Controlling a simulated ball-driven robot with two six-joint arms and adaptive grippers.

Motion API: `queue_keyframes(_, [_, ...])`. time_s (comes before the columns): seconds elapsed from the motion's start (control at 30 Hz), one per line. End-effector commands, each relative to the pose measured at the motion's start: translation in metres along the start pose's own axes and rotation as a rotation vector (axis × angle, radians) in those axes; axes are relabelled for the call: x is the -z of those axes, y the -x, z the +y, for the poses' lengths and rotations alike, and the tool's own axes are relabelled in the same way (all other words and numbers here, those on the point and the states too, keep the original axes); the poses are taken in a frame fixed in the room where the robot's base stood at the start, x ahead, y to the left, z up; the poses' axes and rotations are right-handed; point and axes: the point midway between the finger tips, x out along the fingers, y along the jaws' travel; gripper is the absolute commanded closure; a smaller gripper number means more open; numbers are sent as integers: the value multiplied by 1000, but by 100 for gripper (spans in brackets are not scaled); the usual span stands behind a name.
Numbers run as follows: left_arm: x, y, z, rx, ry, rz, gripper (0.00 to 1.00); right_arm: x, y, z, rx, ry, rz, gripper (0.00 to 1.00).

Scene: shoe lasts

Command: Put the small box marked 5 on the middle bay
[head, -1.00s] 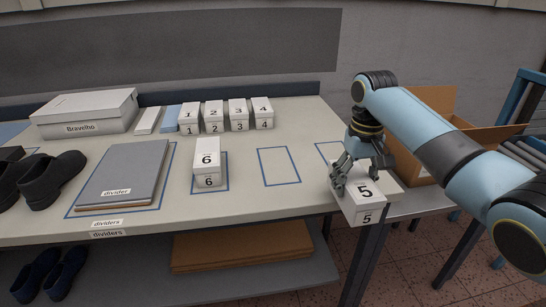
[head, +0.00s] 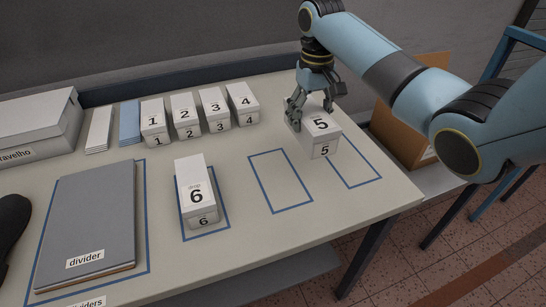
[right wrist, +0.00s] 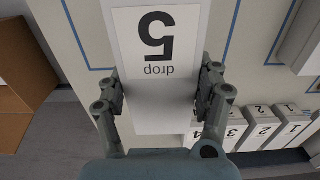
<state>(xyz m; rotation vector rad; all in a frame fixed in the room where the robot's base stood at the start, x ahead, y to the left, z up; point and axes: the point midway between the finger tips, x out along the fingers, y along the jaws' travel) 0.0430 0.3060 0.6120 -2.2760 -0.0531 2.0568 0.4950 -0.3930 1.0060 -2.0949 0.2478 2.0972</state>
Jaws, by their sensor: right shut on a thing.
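The white box marked 5 (head: 321,124) is in my right gripper (head: 313,104), near the back of the right outlined bay (head: 362,180) in the head view. The height of its underside above the table is hard to tell. In the right wrist view my right gripper (right wrist: 158,90) has a finger on each side of the box (right wrist: 156,55), whose top reads 5 and "drop" upside down. The middle bay (head: 280,182) is an empty blue outline on the table. The white box marked 6 (head: 195,190) stands in the left bay. My left gripper is not in view.
Boxes marked 1 to 4 (head: 200,118) stand in a row at the back. Grey dividers (head: 88,225) lie in a large outline at the left. An open cardboard box (head: 400,135) stands beyond the table's right edge. The table front right is clear.

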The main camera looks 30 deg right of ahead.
Motion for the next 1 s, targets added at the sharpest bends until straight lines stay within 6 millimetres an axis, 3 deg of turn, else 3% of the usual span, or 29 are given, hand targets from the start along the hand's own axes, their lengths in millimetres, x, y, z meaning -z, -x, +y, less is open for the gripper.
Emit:
queue_keyframes(0.03, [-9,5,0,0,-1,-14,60,-4,-6,-16,6,2,-4,72])
queue_keyframes(0.17, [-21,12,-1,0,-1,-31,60,-11,-25,-47,5,3,-3,72])
queue_keyframes(0.4, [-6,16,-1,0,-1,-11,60,-19,-49,-83,1,0,0,72])
queue_keyframes(0.6, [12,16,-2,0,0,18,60,-20,-69,-86,-1,0,-3,72])
queue_keyframes(0.77, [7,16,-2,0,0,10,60,-20,-90,-86,0,1,0,72])
queue_keyframes(1.0, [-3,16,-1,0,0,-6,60,-19,-92,-86,0,1,2,72])
